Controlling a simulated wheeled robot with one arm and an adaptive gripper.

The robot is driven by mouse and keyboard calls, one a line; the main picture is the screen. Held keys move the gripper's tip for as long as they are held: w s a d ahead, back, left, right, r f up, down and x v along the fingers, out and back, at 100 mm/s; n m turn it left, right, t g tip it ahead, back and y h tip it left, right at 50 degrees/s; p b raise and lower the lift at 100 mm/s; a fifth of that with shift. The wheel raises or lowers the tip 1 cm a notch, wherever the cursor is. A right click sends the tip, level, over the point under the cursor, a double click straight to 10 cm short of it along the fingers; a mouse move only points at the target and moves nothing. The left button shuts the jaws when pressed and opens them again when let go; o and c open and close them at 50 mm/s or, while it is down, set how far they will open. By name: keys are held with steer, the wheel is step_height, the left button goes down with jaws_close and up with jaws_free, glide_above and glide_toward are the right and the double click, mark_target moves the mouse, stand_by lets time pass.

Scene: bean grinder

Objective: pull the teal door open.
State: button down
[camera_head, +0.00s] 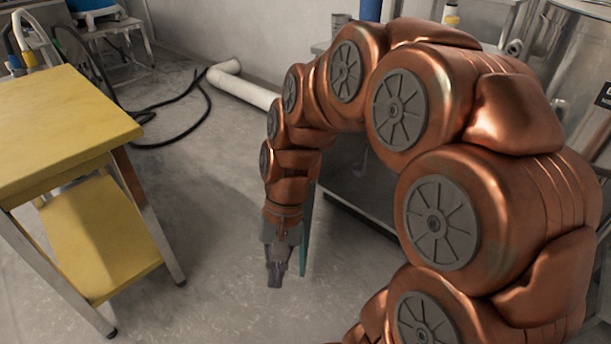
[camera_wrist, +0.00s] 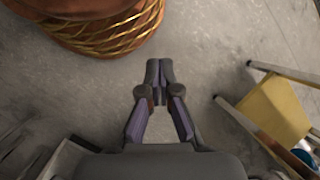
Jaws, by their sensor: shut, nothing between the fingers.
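The teal door (camera_head: 308,229) shows in the head view as a narrow upright strip just right of my gripper. It is seen nearly edge-on and appears to stand out from the grey metal cabinet (camera_head: 365,190) behind it. My arm hides its upper part and much of the cabinet front. I cannot tell its exact angle, and I see no handle. My gripper (camera_head: 274,283) points down beside the strip, on its left in the picture. In the wrist view my gripper (camera_wrist: 159,68) is shut and empty, with bare floor beyond the fingertips. The door cannot be made out there.
A yellow-topped table (camera_head: 60,120) with a lower yellow shelf stands at the left; it also shows in the wrist view (camera_wrist: 278,112). A white pipe (camera_head: 240,88) and black hose (camera_head: 185,125) lie near the back wall. The grey floor between table and gripper is clear.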

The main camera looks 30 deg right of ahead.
steer(key=w+d+r+m+t+y+p, duration=0.2)
steer(key=w+d+m+t+y+p, duration=0.15)
steer(key=w+d+m, duration=1.05)
steer(key=w+d+f+m+t+p, duration=0.2)
steer(key=d+m+t, duration=0.1)
steer(key=d, duration=0.6)
steer(key=w+d+f+m+t+p, duration=0.1)
steer(key=w+d+m+t, duration=0.15)
steer(key=d, duration=0.65)
steer(key=r+b+x, duration=0.1)
steer(key=b+x, duration=0.2)
steer(key=x, duration=1)
steer(key=shift+w+a+m+h, duration=0.25)
steer(key=shift+w+m+h, duration=0.1)
steer(key=shift+w+m, duration=0.1)
steer(key=shift+a+r, duration=0.1)
